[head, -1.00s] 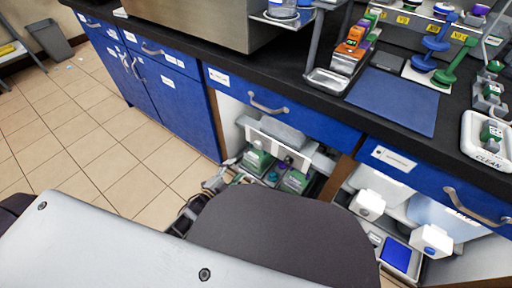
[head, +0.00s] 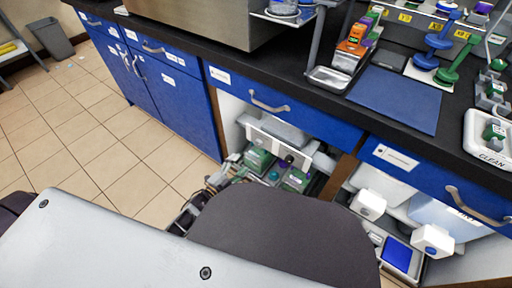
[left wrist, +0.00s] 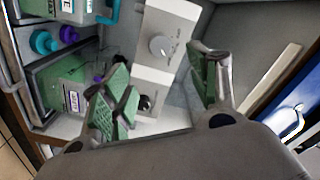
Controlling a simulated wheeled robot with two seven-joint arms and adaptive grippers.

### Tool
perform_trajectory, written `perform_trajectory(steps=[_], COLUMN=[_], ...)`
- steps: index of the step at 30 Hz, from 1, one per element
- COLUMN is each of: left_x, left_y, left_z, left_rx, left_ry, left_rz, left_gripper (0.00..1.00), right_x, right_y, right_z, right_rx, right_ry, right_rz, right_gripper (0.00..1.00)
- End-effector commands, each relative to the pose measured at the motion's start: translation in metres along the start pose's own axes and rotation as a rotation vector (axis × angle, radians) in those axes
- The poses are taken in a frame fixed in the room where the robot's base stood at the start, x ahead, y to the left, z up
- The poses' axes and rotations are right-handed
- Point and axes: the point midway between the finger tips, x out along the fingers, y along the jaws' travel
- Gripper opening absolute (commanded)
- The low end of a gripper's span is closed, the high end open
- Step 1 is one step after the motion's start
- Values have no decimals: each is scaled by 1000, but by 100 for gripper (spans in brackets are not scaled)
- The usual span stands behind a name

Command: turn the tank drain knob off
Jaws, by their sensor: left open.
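In the left wrist view a round grey knob (left wrist: 160,47) sits on a pale panel (left wrist: 168,18) with small lettering. A darker round part (left wrist: 147,102) shows lower on the panel, partly behind a finger. I cannot read which is the tank drain knob. My left gripper (left wrist: 162,88) is open, with green pads on either side of the panel. Its fingers are apart from the grey knob, and nothing is between them. In the head view the pale panel (head: 268,143) stands inside the open cabinet bay; my left gripper is mostly hidden there. My right gripper is not in view.
Green-and-clear units with teal knobs (left wrist: 42,42) and purple knobs (left wrist: 68,34) stand left of the panel. A blue drawer (head: 280,108) and the black counter edge are above the bay. Tiled floor (head: 100,130) is clear at left.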

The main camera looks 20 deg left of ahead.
Motion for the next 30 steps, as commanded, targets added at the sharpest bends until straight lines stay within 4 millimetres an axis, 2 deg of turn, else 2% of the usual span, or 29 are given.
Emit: perform_trajectory(steps=[30], left_x=[98], left_y=[0], left_z=[0], left_rx=[0], left_ry=[1], left_rz=[-2], left_gripper=[60], right_x=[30], right_y=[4], right_z=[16], right_rx=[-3], right_ry=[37], right_rz=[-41], right_gripper=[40])
